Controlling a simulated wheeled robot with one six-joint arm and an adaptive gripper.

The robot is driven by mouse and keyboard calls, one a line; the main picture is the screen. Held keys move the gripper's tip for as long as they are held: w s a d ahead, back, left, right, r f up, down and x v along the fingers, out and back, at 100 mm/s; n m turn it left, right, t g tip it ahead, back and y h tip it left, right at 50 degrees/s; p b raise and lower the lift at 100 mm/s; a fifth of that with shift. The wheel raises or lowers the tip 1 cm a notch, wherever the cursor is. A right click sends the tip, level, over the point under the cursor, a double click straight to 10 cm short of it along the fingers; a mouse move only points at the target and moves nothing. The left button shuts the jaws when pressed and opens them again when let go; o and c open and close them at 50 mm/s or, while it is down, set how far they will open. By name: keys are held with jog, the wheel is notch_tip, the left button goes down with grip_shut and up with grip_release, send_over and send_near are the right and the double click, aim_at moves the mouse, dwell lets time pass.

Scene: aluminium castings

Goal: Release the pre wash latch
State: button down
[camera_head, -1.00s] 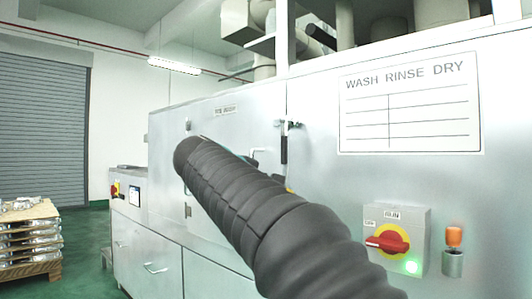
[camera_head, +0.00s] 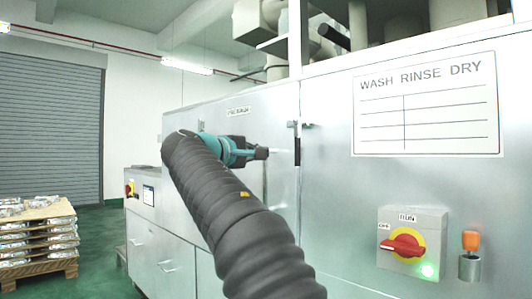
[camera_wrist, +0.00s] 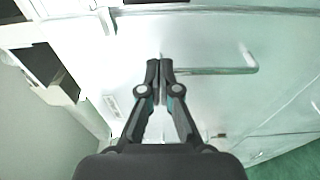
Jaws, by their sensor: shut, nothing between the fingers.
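The pre-wash panel (camera_head: 215,135) is a pale metal face of the long washing machine, with a small blurred label (camera_head: 238,111) above. My gripper (camera_head: 262,153) is in front of this panel, left of the vertical seam. In the wrist view my gripper (camera_wrist: 166,66) has its fingers together, with nothing between them. A bent metal bar (camera_wrist: 220,71) runs right from behind the fingertips and turns up at its end; I cannot tell whether they touch. A black-gripped upright lever (camera_head: 297,150) is at the seam, right of my gripper. Which part is the latch is unclear.
To the right are a WASH RINSE DRY board (camera_head: 427,104), a red and yellow rotary switch (camera_head: 405,245) and an orange beacon (camera_head: 470,240). A pallet stack of castings (camera_head: 38,240) stands at far left. Green floor (camera_head: 100,240) is open between it and the machine.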

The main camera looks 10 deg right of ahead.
aim_at(297, 144)
jog(key=p+x, duration=0.1)
jog(key=x, duration=0.7)
jog(key=shift+w+d, duration=0.15)
jog(key=shift+d, duration=0.1)
jog(key=shift+s+d, duration=0.15)
jog(key=shift+s, duration=0.65)
jog(key=shift+s+d+f, duration=0.1)
jog(key=shift+s+d, duration=0.15)
jog(key=shift+s, duration=0.3)
jog(key=shift+s+d, duration=0.3)
jog(key=shift+s, duration=0.3)
jog(key=shift+s+d, duration=0.1)
